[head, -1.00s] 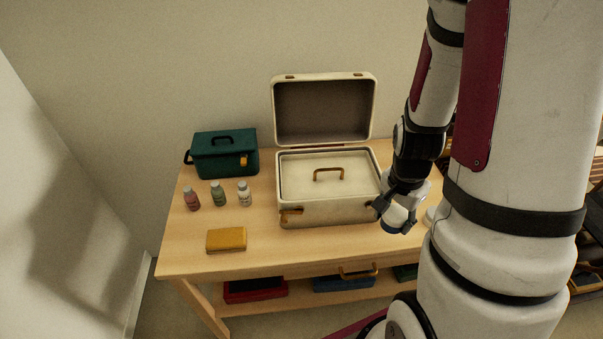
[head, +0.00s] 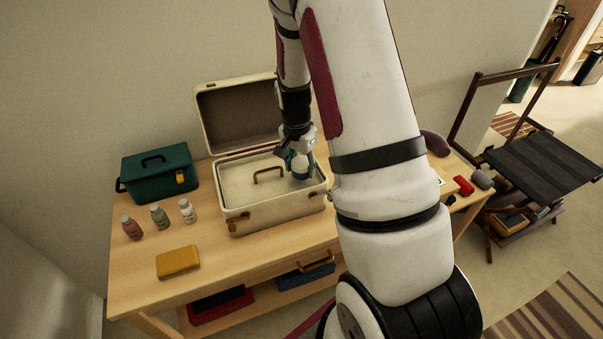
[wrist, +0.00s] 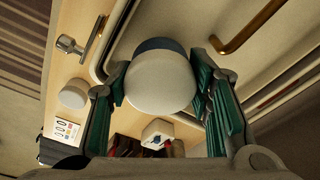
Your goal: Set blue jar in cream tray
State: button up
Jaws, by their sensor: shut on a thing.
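The blue jar (head: 300,171) has a white top and a dark blue lower part. My gripper (head: 297,161) is shut on it, over the right part of the cream tray (head: 237,187). In the wrist view the jar (wrist: 160,82) sits between the two green-padded fingers, its white top facing the camera. The tray, with a brass handle (head: 269,173), lies in the open cream suitcase (head: 277,214). I cannot tell whether the jar's base touches the tray. My arm hides part of the suitcase's right side.
A dark green box (head: 160,173), three small bottles (head: 159,216) and a yellow block (head: 178,262) stand left of the suitcase. The raised suitcase lid (head: 238,115) is behind the tray. A black-seated chair (head: 550,165) is at the right. The table front is mostly clear.

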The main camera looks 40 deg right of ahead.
aim_at(301, 174)
jog(key=shift+f, duration=1.65)
jog(key=shift+f, duration=0.1)
jog(key=o, duration=0.9)
